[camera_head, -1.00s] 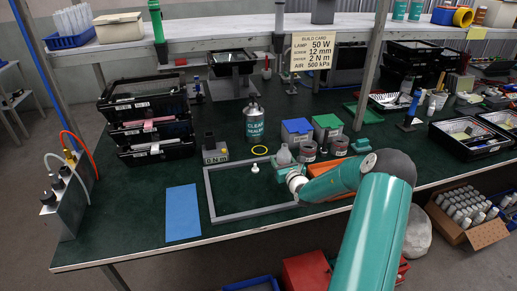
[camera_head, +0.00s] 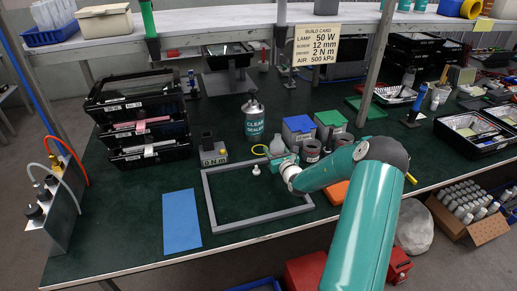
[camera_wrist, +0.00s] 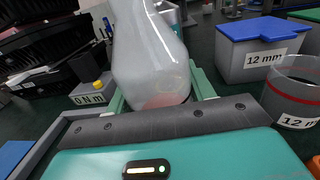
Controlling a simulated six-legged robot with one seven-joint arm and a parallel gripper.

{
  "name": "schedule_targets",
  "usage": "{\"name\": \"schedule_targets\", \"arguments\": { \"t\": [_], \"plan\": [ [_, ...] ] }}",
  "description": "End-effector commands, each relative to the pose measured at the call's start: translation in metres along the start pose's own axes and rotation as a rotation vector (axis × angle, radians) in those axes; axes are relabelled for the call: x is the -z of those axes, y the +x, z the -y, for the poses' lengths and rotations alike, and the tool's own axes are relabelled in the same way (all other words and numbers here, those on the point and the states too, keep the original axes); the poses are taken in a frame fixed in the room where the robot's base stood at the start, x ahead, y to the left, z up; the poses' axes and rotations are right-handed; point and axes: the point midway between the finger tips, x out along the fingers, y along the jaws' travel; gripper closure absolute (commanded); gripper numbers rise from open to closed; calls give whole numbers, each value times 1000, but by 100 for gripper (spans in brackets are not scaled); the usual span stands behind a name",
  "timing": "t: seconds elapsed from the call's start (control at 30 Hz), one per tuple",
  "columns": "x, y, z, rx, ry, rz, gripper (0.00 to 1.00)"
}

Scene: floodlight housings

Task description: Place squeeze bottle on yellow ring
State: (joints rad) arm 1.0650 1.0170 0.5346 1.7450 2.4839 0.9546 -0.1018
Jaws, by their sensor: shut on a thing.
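The squeeze bottle (camera_head: 277,146) is a pale, translucent bottle. My gripper (camera_head: 281,160) is shut on it, and in the wrist view the bottle (camera_wrist: 150,55) stands between the jaws, roughly upright, with its top out of the picture. The yellow ring (camera_head: 258,149) lies on the green bench top just left of the bottle in the head view. Its right part is hidden behind the bottle. I cannot tell how high the bottle is above the bench.
A grey frame (camera_head: 211,203) lies in front, with a small white piece (camera_head: 256,170) near its back edge. Blue-lidded (camera_head: 298,124) and green-lidded (camera_head: 330,118) boxes and dark cups (camera_head: 311,150) stand right. A sealer can (camera_head: 254,118) stands behind, a 0 N m block (camera_head: 212,151) left.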

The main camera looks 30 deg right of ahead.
Motion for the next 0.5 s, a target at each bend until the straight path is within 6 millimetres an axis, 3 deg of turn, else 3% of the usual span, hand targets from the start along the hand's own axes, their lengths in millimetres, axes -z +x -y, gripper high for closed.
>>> {"name": "schedule_targets", "arguments": {
  "t": [0.17, 0.5],
  "plan": [
    [0, 12, -1, -2, 0, 2, 82],
    [-1, 88, -1, 0, 1, 5, 82]
  ]
}}
